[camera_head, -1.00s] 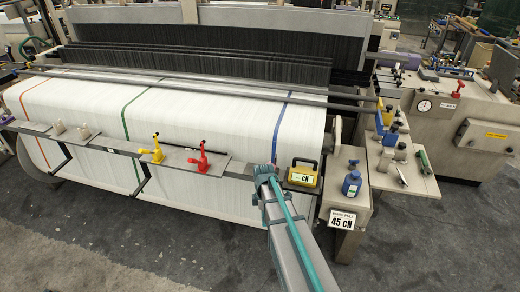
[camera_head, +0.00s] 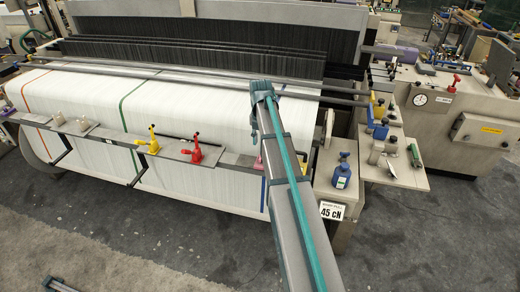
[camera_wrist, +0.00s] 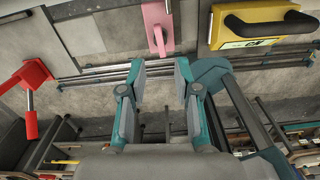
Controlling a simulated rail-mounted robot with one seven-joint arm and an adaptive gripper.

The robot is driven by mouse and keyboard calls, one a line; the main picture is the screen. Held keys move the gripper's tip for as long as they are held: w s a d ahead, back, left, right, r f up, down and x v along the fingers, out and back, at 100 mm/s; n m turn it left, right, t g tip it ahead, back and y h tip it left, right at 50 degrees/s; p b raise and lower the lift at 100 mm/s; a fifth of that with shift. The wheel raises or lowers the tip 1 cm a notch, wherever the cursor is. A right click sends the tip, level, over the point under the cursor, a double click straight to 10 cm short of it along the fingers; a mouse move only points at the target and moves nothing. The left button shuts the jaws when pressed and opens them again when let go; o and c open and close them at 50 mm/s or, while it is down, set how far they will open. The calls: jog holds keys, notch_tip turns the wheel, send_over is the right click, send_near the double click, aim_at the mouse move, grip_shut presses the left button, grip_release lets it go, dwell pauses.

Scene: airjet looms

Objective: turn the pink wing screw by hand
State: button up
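The pink piece (camera_wrist: 157,27), which I take to be the pink wing screw, shows at the top middle of the wrist view. It has a flat head and a narrow stem pointing down. A small pink part of it also shows beside my arm in the head view (camera_head: 258,164). My gripper (camera_wrist: 163,78) is open and empty, its two fingers apart below the pink piece in the wrist picture and not touching it. In the head view my gripper (camera_head: 263,89) is over the white warp sheet, and my arm hides much of the rail there.
A yellow tension meter (camera_wrist: 262,27) lies right of the pink piece. A red clamp (camera_head: 196,152) and a yellow clamp (camera_head: 153,141) stand on the rail to the left. Long bars (camera_head: 215,79) cross above the warp.

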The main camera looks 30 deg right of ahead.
jog(key=shift+f+b, duration=2.05)
jog(key=shift+f, duration=1.75)
grip_shut()
